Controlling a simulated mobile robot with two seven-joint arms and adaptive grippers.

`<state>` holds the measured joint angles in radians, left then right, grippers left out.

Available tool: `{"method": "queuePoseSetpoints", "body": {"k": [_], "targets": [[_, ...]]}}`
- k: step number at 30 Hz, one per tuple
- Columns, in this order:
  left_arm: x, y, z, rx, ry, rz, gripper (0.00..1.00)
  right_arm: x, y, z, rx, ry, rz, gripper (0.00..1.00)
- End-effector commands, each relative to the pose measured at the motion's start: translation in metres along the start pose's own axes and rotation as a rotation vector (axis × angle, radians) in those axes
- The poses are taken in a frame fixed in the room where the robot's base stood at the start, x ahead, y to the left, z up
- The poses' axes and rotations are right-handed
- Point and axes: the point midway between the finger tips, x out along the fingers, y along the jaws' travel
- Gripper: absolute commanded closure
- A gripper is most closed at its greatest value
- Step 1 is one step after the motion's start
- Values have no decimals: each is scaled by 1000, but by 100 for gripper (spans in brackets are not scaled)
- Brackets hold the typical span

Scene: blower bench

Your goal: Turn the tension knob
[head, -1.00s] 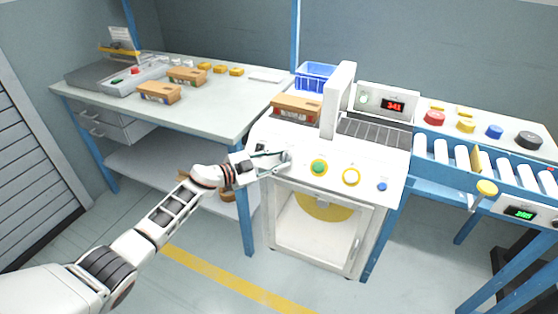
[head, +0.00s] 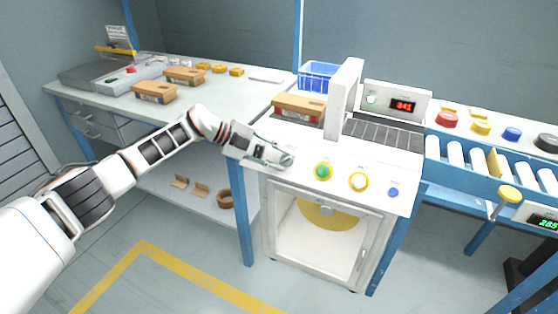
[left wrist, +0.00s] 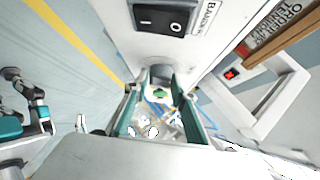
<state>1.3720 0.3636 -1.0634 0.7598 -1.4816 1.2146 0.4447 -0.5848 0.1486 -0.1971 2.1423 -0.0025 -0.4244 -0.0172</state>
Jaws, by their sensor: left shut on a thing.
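The white bander machine (head: 290,178) stands in the middle of the head view, with a row of controls on its sloped front panel. My left gripper (head: 288,160) is at the left end of that panel and hides what it holds there. In the left wrist view my left gripper (left wrist: 158,92) has its two teal fingers closed on a grey round knob (left wrist: 160,71), the tension knob, which stands out from the white panel. Its pointer or marking cannot be made out. My right gripper is not in view.
A green button (head: 323,171), a white button with a yellow ring (head: 358,181) and a blue button (head: 393,192) sit right of my gripper. A black rocker switch (left wrist: 160,20) is near the knob. A cardboard box (head: 298,107) and blue crate (head: 318,76) stand behind.

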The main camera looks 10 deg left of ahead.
Motion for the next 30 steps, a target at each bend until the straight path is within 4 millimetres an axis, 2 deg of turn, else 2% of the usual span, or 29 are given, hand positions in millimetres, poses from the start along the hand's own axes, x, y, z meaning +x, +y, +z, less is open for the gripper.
{"method": "queuePoseSetpoints", "body": {"k": [1, 22, 23, 24, 25, 30], "targets": [[5, 7, 2, 10, 3, 21, 96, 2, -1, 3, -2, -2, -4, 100], [4, 4, -1, 64, 11, 72, 96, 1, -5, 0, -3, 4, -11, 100], [4, 4, -1, 63, 11, 72, 72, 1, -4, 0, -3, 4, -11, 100], [4, 4, -1, 63, 11, 72, 62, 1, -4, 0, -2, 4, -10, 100], [4, 4, -1, 63, 11, 71, 58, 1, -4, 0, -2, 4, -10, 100], [2, 2, 0, 63, 9, 68, 58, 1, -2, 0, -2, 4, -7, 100]]}}
